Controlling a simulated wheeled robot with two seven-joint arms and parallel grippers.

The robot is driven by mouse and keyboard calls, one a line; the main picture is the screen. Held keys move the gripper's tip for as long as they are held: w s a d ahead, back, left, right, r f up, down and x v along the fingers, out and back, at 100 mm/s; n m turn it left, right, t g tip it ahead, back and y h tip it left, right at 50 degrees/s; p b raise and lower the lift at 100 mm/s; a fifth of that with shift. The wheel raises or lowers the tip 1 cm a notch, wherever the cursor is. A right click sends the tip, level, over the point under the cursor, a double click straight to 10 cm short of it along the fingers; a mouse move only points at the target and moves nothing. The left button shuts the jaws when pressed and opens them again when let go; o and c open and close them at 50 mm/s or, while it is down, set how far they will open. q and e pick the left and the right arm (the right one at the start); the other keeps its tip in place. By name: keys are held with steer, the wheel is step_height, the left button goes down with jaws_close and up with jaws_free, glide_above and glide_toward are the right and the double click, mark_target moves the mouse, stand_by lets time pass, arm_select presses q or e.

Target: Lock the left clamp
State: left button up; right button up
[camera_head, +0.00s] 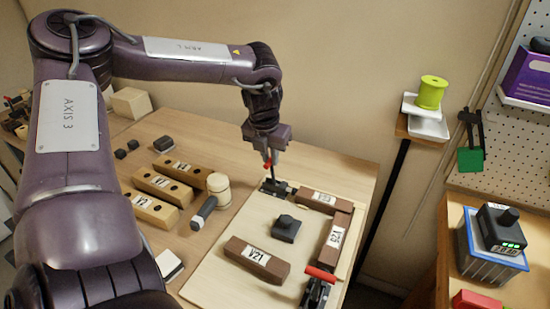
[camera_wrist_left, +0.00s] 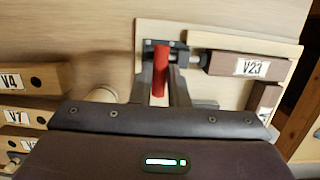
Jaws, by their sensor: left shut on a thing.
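The left clamp (camera_head: 274,187) is a dark toggle clamp at the back corner of the pale wooden board (camera_head: 222,262). Its red handle (camera_head: 267,166) stands roughly upright. My left gripper (camera_head: 271,158) is above the clamp, pointing down, and is shut on the red handle. In the left wrist view the handle (camera_wrist_left: 161,70) lies between the fingers of the gripper (camera_wrist_left: 163,92), and the clamp's dark body (camera_wrist_left: 152,46) shows behind it. The clamp's plunger points toward the brown block V23 (camera_wrist_left: 250,66); contact is unclear. My right gripper is not in view.
A second red-handled clamp (camera_head: 318,284) sits at the board's front right. Block V21 (camera_head: 257,260) and a dark knobbed piece (camera_head: 286,228) lie on the board. A mallet (camera_head: 204,213) and several wooden blocks (camera_head: 168,187) stand left of it. A shelf stand (camera_head: 424,128) is at right.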

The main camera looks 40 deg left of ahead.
arm_select(q)
steer(key=shift+a, duration=0.1)
steer(key=shift+s+a+f, duration=0.2)
steer(key=shift+a+f, duration=0.05)
steer(key=shift+a, duration=0.25)
steer(key=shift+o, duration=0.2)
steer(key=shift+s+a+f, duration=0.2)
steer(key=shift+a+f, duration=0.2)
steer(key=shift+a, duration=0.15)
steer(key=shift+b, duration=0.3)
steer(key=shift+o, duration=0.2)
steer(key=shift+s+a+f, duration=0.2)
steer(key=shift+a+f, duration=0.3)
steer(key=shift+f, duration=0.05)
steer(key=shift+b, duration=0.3)
steer(key=shift+s+a+f+b, duration=0.15)
steer(key=shift+a+f+b, duration=0.3)
steer(key=shift+f, duration=0.25)
